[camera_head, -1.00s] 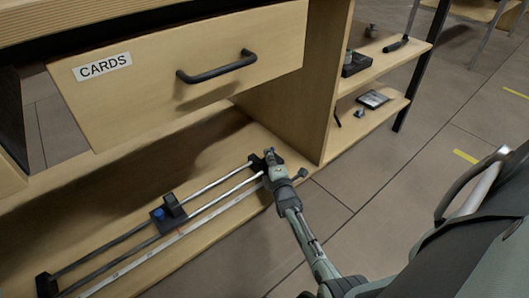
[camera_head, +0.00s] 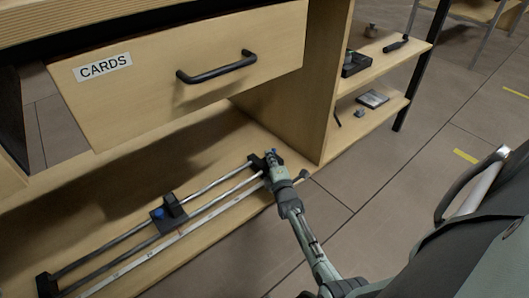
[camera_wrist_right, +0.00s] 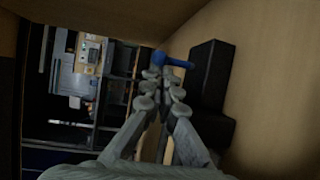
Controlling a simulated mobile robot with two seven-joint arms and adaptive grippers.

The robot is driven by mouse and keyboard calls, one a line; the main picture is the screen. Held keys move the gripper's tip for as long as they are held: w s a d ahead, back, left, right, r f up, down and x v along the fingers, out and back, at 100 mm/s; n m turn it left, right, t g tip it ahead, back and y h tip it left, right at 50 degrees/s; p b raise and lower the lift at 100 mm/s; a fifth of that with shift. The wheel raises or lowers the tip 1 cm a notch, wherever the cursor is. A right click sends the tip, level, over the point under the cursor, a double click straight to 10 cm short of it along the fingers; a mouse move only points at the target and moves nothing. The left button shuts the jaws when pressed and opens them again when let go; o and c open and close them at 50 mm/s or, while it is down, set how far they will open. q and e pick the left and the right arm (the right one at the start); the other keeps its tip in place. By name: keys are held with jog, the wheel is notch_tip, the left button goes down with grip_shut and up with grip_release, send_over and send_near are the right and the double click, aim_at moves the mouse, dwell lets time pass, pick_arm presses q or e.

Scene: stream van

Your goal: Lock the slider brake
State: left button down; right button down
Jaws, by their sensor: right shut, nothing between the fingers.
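Two metal rails (camera_head: 130,240) lie on the low wooden shelf, held between black end blocks, one at the near left (camera_head: 46,285). A black carriage (camera_head: 172,207) with a blue knob (camera_head: 158,214) sits partway along them. My right gripper (camera_head: 271,156) is at the far right end of the rails, beside the black block (camera_head: 256,162) there. In the right wrist view a blue lever (camera_wrist_right: 176,61) sticks out beside a black block (camera_wrist_right: 211,75). My right fingertips (camera_wrist_right: 162,80) are shut and empty just below the lever; I cannot tell whether they touch it. My left gripper is out of view.
A drawer (camera_head: 190,75) labelled CARDS, with a black handle (camera_head: 217,68), overhangs the shelf. A wooden side panel (camera_head: 325,110) stands right behind the gripper. A scale strip (camera_head: 190,232) runs along the rails. Open floor (camera_head: 400,190) lies to the right.

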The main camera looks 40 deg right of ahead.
dwell(0.4)
notch_tip(320, 180, up, 10)
dwell(0.5)
dwell(0.4)
